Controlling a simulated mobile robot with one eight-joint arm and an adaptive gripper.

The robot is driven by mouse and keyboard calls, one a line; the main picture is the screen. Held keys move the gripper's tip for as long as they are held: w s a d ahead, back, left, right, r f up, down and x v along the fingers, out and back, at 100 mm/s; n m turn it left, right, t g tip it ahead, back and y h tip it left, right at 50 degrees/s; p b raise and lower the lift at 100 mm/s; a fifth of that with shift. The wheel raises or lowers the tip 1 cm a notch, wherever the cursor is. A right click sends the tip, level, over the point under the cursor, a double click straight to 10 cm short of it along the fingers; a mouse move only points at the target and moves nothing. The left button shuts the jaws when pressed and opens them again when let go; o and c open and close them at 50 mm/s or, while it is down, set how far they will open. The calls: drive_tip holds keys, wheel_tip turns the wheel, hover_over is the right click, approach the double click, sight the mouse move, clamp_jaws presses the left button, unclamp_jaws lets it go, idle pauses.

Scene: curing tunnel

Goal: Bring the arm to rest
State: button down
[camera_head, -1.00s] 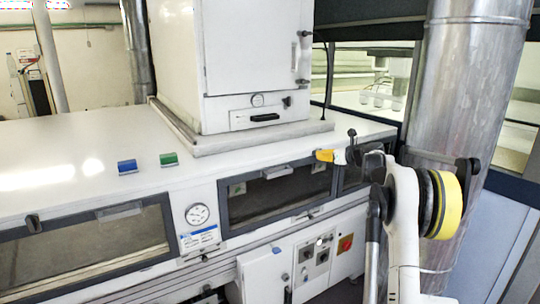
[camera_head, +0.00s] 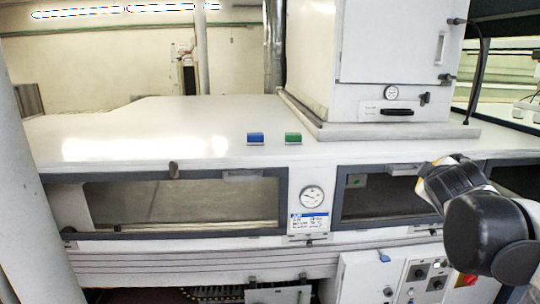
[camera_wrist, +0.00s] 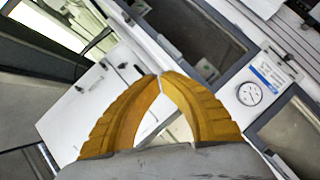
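My gripper (camera_wrist: 161,76) shows in the wrist view with its two yellow fingers curving together. Their tips meet, and nothing is held between them. In the head view my arm (camera_head: 490,225) is at the lower right, in front of the right part of the white machine. The gripper's fingers cannot be made out there.
A blue block (camera_head: 256,139) and a green block (camera_head: 293,139) lie on the white machine top (camera_head: 150,125). A white cabinet (camera_head: 395,50) stands behind them to the right. A round gauge (camera_head: 312,197) sits between two dark windows. The left top is clear.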

drive_tip(key=s+a+f+m+g+y+b, duration=0.1)
drive_tip(key=s+a+f+m+g+y, duration=0.2)
drive_tip(key=s+a+f, duration=0.6)
drive_tip(key=s+a+f+m+g+y+b, duration=0.2)
drive_tip(key=s+a+f+m+g+y, duration=0.1)
drive_tip(key=s+a+f, duration=0.6)
drive_tip(key=s+f+m, duration=0.1)
drive_tip(key=s+f, duration=0.3)
drive_tip(key=f, duration=0.3)
drive_tip(key=shift+s+a, duration=0.15)
drive_tip(key=shift+s, duration=0.25)
